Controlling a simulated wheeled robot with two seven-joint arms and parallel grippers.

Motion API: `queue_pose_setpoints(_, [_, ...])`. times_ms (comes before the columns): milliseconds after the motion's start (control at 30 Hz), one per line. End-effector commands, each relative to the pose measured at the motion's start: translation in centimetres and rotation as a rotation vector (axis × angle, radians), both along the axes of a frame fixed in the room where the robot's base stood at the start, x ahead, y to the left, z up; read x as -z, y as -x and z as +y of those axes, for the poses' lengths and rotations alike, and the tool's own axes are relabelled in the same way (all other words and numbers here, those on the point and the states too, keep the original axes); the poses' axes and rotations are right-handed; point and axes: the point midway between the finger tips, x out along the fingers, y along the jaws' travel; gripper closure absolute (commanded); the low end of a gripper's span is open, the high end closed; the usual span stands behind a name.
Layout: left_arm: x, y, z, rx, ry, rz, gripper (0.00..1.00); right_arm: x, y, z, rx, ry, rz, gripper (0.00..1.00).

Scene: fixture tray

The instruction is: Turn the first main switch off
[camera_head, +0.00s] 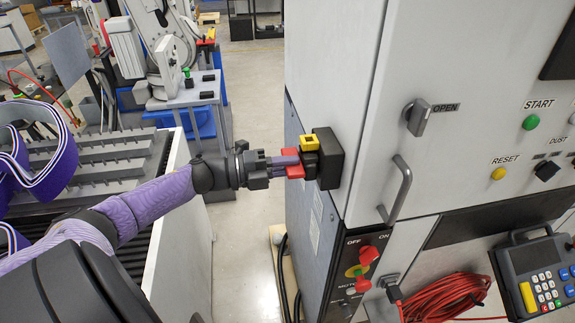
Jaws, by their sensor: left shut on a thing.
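A main switch sits on the left side face of the grey cabinet, with a black housing (328,158), a yellow part (310,142) and a red handle (292,170). My left gripper (288,161) reaches in from the left and is shut on the red handle, whose red parts show above and below the purple fingers. The fingers hide part of the handle. The pictures do not show which switch is called first. My right gripper is not in view.
The grey cabinet (340,60) has a door latch marked OPEN (417,117) and a bar handle (397,190). A control pendant (540,275) and a coiled red cable (445,297) are at lower right.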

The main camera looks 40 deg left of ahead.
Motion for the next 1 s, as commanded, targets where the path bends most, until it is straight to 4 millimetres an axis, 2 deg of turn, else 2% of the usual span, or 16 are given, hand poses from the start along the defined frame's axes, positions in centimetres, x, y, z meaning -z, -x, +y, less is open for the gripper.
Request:
queue_pose_setpoints(500, [0.13, 0.04, -0.03, 0.001, -0.015, -0.009, 1.0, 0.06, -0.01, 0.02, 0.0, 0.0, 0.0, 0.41])
queue_pose_setpoints(533, [0.14, 0.04, -0.03, 0.001, -0.015, -0.009, 0.79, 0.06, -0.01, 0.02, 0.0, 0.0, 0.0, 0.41])
queue_pose_setpoints(700, [0.11, 0.03, -0.03, 0.001, -0.015, -0.009, 0.46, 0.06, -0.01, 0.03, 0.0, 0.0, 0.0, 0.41])
queue_pose_setpoints(1000, [0.09, 0.19, 0.14, 0.0, -0.013, -0.009, 0.46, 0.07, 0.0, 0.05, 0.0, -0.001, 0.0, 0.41])
